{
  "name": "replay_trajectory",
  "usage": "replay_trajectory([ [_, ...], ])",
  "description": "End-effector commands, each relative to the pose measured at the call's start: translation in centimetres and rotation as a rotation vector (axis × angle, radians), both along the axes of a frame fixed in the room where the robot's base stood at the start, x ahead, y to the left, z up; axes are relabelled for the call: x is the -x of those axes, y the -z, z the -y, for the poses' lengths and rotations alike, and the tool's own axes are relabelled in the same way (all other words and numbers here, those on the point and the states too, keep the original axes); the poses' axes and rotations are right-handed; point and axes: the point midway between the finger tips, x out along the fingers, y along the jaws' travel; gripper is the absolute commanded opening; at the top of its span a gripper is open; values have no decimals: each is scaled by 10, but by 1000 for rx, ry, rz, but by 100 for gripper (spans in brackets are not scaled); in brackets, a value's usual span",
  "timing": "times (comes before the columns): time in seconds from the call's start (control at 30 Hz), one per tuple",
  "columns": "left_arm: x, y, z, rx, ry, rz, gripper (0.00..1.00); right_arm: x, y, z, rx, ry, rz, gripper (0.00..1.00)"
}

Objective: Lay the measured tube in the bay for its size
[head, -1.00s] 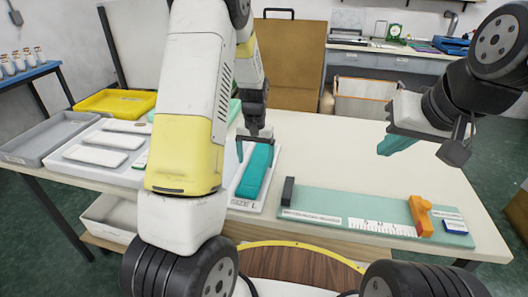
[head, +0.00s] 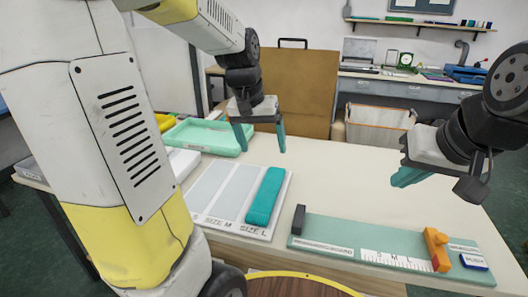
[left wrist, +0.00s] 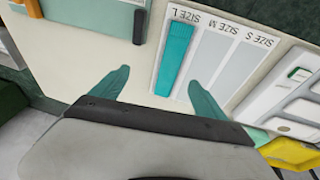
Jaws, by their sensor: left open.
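The teal ribbed tube (head: 265,197) lies lengthwise in the SIZE L bay of the white sorting board (head: 232,230), and it also shows in the left wrist view (left wrist: 174,58). The grey bays marked M (head: 233,193) and S (head: 207,188) are empty. My left gripper (head: 257,145) is open and empty above and behind the tube, clear of it. Its spread fingers (left wrist: 158,84) also show in the left wrist view. My right gripper (head: 408,177) hangs over the right of the table, and its finger gap is hidden.
The green measuring board (head: 390,243) lies at the front right with a dark end block (head: 298,219), a ruler strip, an orange slider (head: 436,250) and a blue block. A mint tray (head: 205,137) stands behind the sorting board. The table's middle is clear.

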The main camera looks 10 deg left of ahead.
Motion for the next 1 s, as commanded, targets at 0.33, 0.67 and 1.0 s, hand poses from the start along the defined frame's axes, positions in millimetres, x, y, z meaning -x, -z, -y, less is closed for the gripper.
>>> replay_trajectory([
  [0.33, 116, -47, 10, 49, 8, 250, 84, 0, 0, 0, 0, 0, 0, 0],
  [0.67, 145, -47, 13, 46, 9, 315, 84, 0, 0, 0, 0, 0, 0, 0],
  [1.0, 145, -47, 13, 46, 9, 315, 84, 0, 0, 0, 0, 0, 0, 0],
])
